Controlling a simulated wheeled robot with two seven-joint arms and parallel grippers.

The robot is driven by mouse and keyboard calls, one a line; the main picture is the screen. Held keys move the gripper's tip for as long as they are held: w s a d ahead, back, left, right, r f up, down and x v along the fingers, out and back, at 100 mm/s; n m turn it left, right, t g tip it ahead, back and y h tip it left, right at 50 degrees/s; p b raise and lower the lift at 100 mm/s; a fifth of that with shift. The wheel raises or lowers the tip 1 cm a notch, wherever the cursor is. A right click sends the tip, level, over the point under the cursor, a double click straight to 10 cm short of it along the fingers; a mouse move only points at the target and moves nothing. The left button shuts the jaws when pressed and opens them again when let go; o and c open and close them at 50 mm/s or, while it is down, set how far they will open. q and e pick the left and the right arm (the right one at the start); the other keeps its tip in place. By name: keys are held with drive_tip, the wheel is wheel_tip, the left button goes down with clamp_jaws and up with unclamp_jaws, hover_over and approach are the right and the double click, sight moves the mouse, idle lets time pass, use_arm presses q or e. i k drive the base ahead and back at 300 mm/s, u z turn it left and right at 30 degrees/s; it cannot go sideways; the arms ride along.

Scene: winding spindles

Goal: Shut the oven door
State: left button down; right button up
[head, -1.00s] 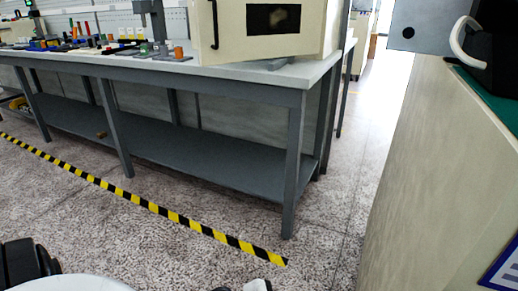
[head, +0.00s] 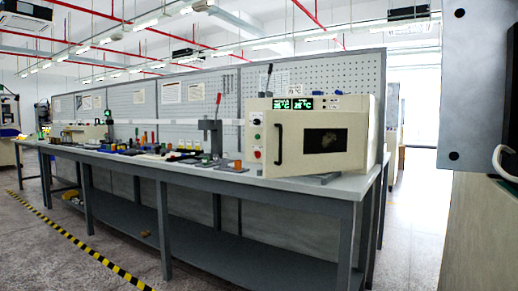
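The oven (head: 357,103) is a cream box on the right end of the long workbench in the head view. Its door (head: 310,165) faces me, with a black vertical handle (head: 278,143) on the left side and a dark window (head: 322,141). The door's lower left edge seems to stand out from the body, but I cannot tell how far it is open. Green displays (head: 293,104) are lit above the door. Neither of my grippers is in view.
The grey workbench (head: 300,190) carries a small press (head: 211,130) and several small parts left of the oven. Yellow-black tape (head: 78,242) marks the floor in front. A large pale cabinet (head: 480,225) stands close on the right. An aisle is open between it and the bench.

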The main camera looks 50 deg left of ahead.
sight(296, 144)
drive_tip(key=u, duration=2.1)
drive_tip(key=i, duration=1.2)
drive_tip(key=z, duration=1.95)
